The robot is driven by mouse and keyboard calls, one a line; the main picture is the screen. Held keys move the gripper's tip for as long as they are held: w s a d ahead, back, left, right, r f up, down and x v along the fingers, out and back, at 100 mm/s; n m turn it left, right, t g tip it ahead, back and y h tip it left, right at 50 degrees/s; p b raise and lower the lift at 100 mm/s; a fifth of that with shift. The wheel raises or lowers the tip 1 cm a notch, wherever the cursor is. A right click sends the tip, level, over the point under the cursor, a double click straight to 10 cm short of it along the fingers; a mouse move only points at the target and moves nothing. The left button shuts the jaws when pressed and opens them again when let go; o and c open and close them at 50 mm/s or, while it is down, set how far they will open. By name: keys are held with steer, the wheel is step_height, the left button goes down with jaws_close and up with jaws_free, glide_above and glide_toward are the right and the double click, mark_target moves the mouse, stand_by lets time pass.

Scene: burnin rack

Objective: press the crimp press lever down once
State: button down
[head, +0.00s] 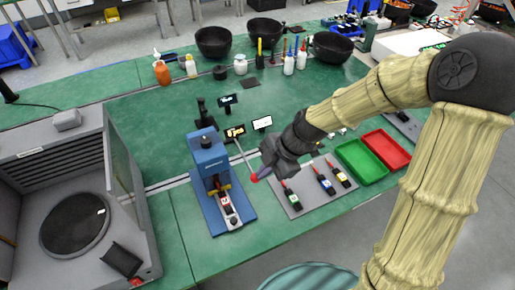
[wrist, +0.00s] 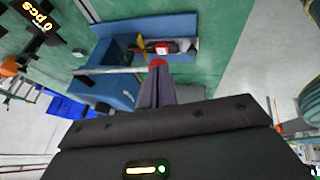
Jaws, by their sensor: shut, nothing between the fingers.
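The crimp press (head: 208,160) is a blue stand on a blue base plate; it also shows in the wrist view (wrist: 118,88). Its lever (head: 243,155) is a thin grey rod sticking out to the right, ending in a red knob (head: 254,178). In the wrist view the rod (wrist: 108,71) runs across to the knob (wrist: 158,62). My gripper (head: 262,173) is shut and empty, its tips right at the knob. In the wrist view the fingertips (wrist: 157,70) overlap the knob's near edge; I cannot tell whether they touch. A red-and-black connector piece (head: 229,208) lies in the press.
A grey mat (head: 310,203) with several dark tools lies right of the press. Beyond it are a green tray (head: 360,160) and a red tray (head: 386,149). A grey chamber with an open door (head: 122,160) stands left. A small display (wrist: 40,22) reads "0 pcs".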

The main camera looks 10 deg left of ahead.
steer(key=shift+s+a+f, duration=0.15)
steer(key=shift+s, duration=0.05)
steer(key=shift+r+p, duration=0.75)
steer(key=shift+p, duration=0.15)
steer(key=shift+r, duration=0.1)
steer(key=p+v, duration=0.4)
steer(key=v, duration=0.9)
steer(key=shift+w+r+p, duration=0.3)
steer(key=shift+r, duration=0.1)
